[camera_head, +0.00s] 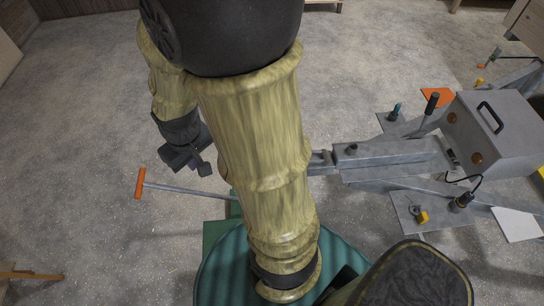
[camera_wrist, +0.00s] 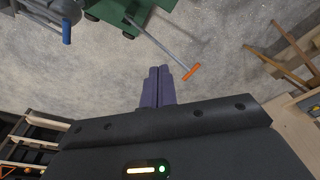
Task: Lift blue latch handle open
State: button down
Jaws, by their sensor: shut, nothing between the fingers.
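A blue handle (camera_wrist: 67,33) shows at the upper left of the wrist view, next to rounded grey metal of the trailer's front end. I cannot make it out in the head view, where my arm covers the end of the grey trailer drawbar (camera_head: 385,155). My gripper (camera_wrist: 159,72) has its two purple-grey fingers together and empty, pointing over bare floor, apart from the blue handle. In the head view my gripper (camera_head: 204,168) hangs left of my arm, above the floor.
A grey rod with an orange grip (camera_head: 140,183) sticks out left from a green base (camera_head: 215,232); the orange grip is also in the wrist view (camera_wrist: 192,71). A grey box (camera_head: 492,130) with a black handle sits on the trailer. Floor at upper left is clear.

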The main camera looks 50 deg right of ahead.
jog(key=w+d+f+n+g+h+b, duration=0.1)
jog(key=w+d+f+n+g+b, duration=0.1)
jog(key=d+f, duration=0.6)
jog(key=w+d+f+n+g+h+b, duration=0.2)
jog(key=w+d+f+n+b, duration=0.2)
jog(key=d+f+b, duration=0.2)
jog(key=w+d+f+n+g+h+b, duration=0.2)
jog(key=w+d+f+n+b, duration=0.1)
jog(key=d+f, duration=0.7)
notch_tip(320, 180, down, 4)
jog(key=shift+d+g+b, duration=0.2)
jog(key=shift+g+b, duration=0.2)
jog(key=shift+b, duration=0.05)
jog(key=s+d+f, duration=0.4)
jog(key=s+d, duration=0.1)
jog(key=d, duration=0.1)
jog(key=shift+s+d+f, duration=0.15)
jog(key=shift+f, duration=0.15)
jog(key=shift+r, duration=0.15)
